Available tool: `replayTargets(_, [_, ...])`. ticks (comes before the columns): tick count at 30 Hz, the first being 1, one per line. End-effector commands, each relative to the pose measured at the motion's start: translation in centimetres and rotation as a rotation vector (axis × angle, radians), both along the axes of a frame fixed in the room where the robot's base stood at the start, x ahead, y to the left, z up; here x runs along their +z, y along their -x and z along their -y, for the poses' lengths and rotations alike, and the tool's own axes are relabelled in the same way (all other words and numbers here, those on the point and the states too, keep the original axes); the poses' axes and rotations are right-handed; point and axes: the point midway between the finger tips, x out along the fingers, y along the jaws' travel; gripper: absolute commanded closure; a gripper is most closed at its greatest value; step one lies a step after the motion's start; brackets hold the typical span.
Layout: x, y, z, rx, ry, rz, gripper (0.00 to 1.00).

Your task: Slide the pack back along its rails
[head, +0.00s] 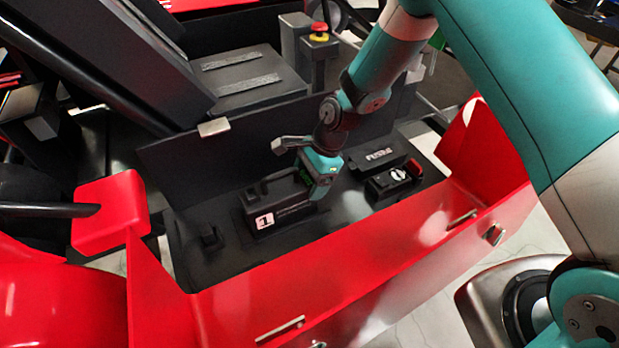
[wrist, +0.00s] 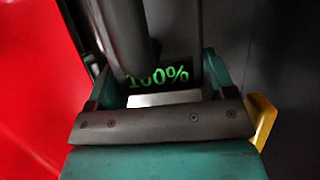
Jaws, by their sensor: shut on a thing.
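The pack (head: 290,208) is a black box with a white "1" label and a carry handle on top. It lies in the black side tray of the kart, behind the red bodywork. My gripper (head: 319,184) is at the pack's right end and is shut on its handle. In the wrist view, a dark handle bar (wrist: 120,35) runs between the teal jaws, and a green "100%" display (wrist: 157,76) shows below it. The jaws hide part of the pack's right end. The rails cannot be made out under the pack.
A small black block (head: 210,238) stands on the tray left of the pack. A switch box (head: 382,190) with a red knob stands on the right. The red side wall (head: 330,285) runs along the front, and an upright dark panel (head: 215,155) stands behind. Bare tray floor lies between pack and switch box.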

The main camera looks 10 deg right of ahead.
Motion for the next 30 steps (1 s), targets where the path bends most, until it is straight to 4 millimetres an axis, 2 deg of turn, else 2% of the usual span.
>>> replayTargets(1, [0.0, 0.0, 0.0, 0.0, 0.0, 0.0, 0.8])
replayTargets(3, [0.0, 0.0, 0.0, 0.0, 0.0, 0.0, 0.96])
replayTargets(4, [0.0, 0.0, 0.0, 0.0, 0.0, 0.0, 0.97])
replayTargets(11, [0.0, -0.1, 0.4, -0.001, 0.0, 0.0, 0.97])
replayTargets(30, [0.1, -0.9, 3.0, -0.002, 0.0, 0.0, 0.97])
